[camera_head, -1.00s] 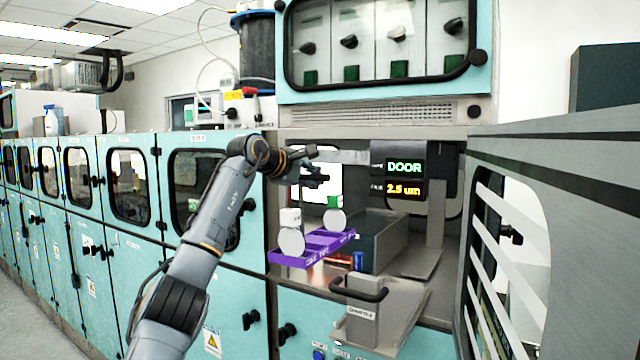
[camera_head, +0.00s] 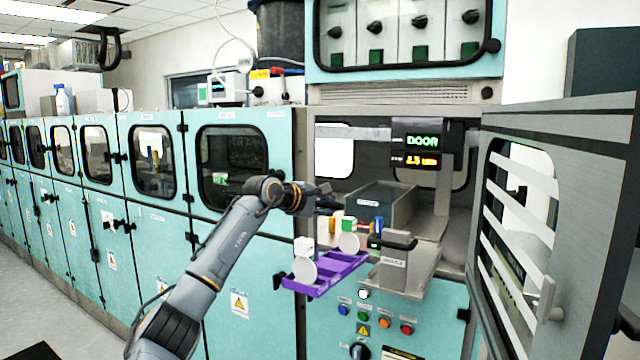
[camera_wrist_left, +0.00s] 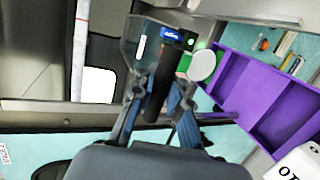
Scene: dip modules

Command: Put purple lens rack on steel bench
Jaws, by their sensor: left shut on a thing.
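The purple lens rack (camera_head: 345,268) is an open tray with compartments, carrying white round discs and small white and green-topped blocks. It hangs in the air in front of the open bay, slightly tilted in the head view. My left gripper (camera_head: 328,203) is above it, shut on its dark upright handle. In the left wrist view the fingers (camera_wrist_left: 160,95) close around this dark bar, and the rack (camera_wrist_left: 240,85) shows at the right. A steel surface (camera_head: 425,262) lies right of the rack; I cannot tell whether this is the steel bench. My right gripper is not in view.
A grey box (camera_head: 385,203) stands inside the bay. A black-handled steel block (camera_head: 393,270) is close to the rack's right end. The slatted open door (camera_head: 560,200) bounds the right side. Teal cabinets (camera_head: 145,230) line the left.

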